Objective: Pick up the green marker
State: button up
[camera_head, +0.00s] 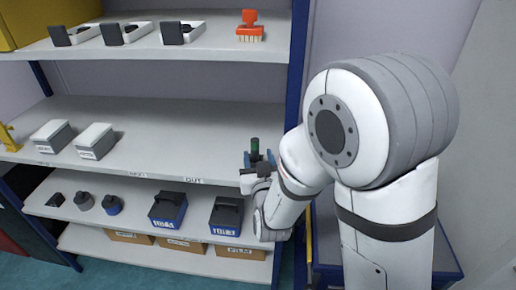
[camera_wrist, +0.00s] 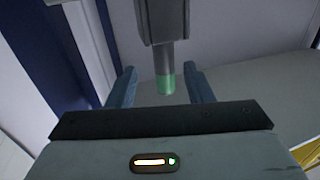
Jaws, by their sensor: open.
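The green marker (camera_head: 254,151) is a small upright cylinder with a dark upper part and a green band, at the right end of the middle shelf (camera_head: 180,140) in the head view. In the wrist view the marker's green band (camera_wrist: 165,84) lies between the two blue fingers, below a grey shaft and a dark block. My gripper (camera_head: 256,160) is open, with a finger on each side of the marker. Gaps show between the fingers and the marker in the wrist view. The marker's lower end is hard to make out.
Two grey-topped boxes (camera_head: 95,140) stand at the left of the middle shelf. An orange brush (camera_head: 249,26) and several black-and-white items are on the top shelf. Blue bins (camera_head: 226,214) stand on the shelf below. A dark blue post (camera_head: 299,60) rises close to my arm.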

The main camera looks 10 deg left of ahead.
aim_at(254, 145)
jog(key=shift+a+p+x, duration=0.15)
jog(key=shift+p+x, duration=0.45)
jog(key=shift+x, duration=0.85)
jog(key=shift+a+p+x, duration=0.1)
jog(key=shift+p+x, duration=0.45)
jog(key=shift+x, duration=0.9)
jog(key=shift+s+r, duration=0.1)
jog(key=shift+s, duration=0.05)
jog(key=shift+c, duration=0.5)
grip_shut()
